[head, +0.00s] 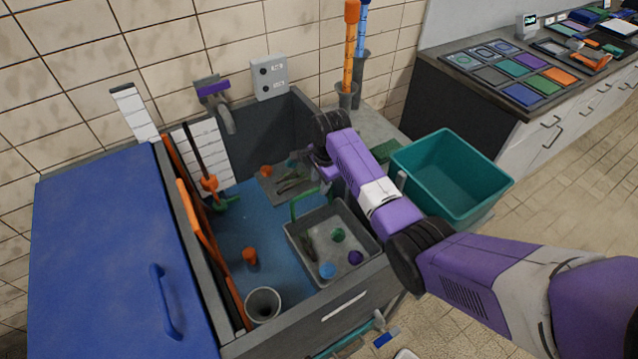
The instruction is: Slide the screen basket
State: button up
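The screen basket (292,240) is a grey, shallow, open-topped basket with a green handle (309,204) at its far side. It sits inside the dark grey basin, at the front right. It holds several small items: a blue, a green and a purple round piece, and a dark elongated one. My purple arm reaches in from the right, over the basin's right side. The end of my arm, with my gripper (320,160), is above and behind the basket, close to the handle's far end. My forearm hides most of it, and I cannot see its fingertips or any contact with the handle.
The basin has a blue floor (235,240), with a grey cup (263,305), an orange plug-like piece (250,257) and long orange rods at left. A grey tray (283,186) lies behind the basket. A blue lid (110,260) stands left, a teal bin (450,172) right.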

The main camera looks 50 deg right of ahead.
jog(key=shift+w+f, duration=0.15)
jog(key=shift+f, duration=0.6)
jog(key=shift+c, duration=0.5)
grip_shut()
dwell(0.5)
